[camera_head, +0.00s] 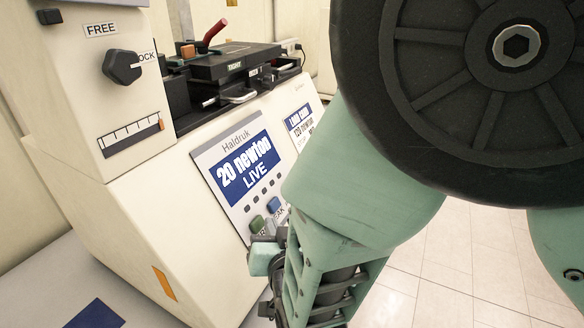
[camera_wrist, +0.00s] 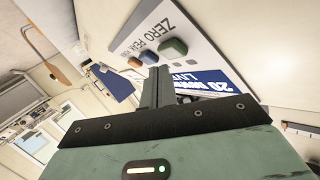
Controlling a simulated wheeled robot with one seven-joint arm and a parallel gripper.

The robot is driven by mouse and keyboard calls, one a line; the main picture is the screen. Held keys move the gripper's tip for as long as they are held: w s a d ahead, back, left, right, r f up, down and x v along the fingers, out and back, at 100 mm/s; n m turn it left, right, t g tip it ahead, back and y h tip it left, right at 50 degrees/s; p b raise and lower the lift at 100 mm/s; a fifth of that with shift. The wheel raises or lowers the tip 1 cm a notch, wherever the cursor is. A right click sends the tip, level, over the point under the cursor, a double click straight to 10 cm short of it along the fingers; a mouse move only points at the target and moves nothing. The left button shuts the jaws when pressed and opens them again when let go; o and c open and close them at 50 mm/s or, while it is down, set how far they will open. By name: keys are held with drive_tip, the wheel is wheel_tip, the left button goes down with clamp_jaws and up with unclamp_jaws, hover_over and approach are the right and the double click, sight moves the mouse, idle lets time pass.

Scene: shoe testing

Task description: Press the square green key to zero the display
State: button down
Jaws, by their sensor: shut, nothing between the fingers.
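The green key (camera_wrist: 173,47) sits at the end of a row on the sloping panel, under the word ZERO in the wrist view. In the head view the green key (camera_head: 257,224) is below the display (camera_head: 245,170), which reads "20 newton LIVE". My gripper (camera_wrist: 158,70) is shut and empty. Its tips point at the panel near the green and blue keys; I cannot tell whether they touch it. In the head view my gripper (camera_head: 266,244) is just below the green key, partly hidden by my arm.
A blue key (camera_wrist: 149,57) and an orange key (camera_wrist: 135,62) lie beside the green one. The cream machine also has a black knob (camera_head: 122,67) and a clamp with a red lever (camera_head: 213,34). Tiled floor (camera_head: 450,250) is open at right.

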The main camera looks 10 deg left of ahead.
drive_tip(key=shift+f, duration=0.1)
drive_tip(key=shift+w+a+f+b, duration=0.1)
drive_tip(key=shift+w+a+b, duration=0.05)
drive_tip(key=shift+a+b, duration=0.2)
drive_tip(key=shift+w+a+f+b, duration=0.1)
drive_tip(key=shift+a+f+b, duration=0.1)
drive_tip(key=shift+a+b, duration=0.1)
idle(0.9)
idle(0.4)
drive_tip(key=shift+s+d+r, duration=0.25)
drive_tip(key=shift+d+r, duration=0.15)
drive_tip(key=shift+d, duration=0.25)
drive_tip(key=d, duration=0.1)
drive_tip(key=s+d+r, duration=0.1)
drive_tip(key=d+r, duration=0.1)
drive_tip(key=d, duration=0.1)
drive_tip(key=shift+s+d+r, duration=0.1)
drive_tip(key=shift+s+r, duration=0.1)
drive_tip(key=shift+s, duration=0.05)
idle(0.6)
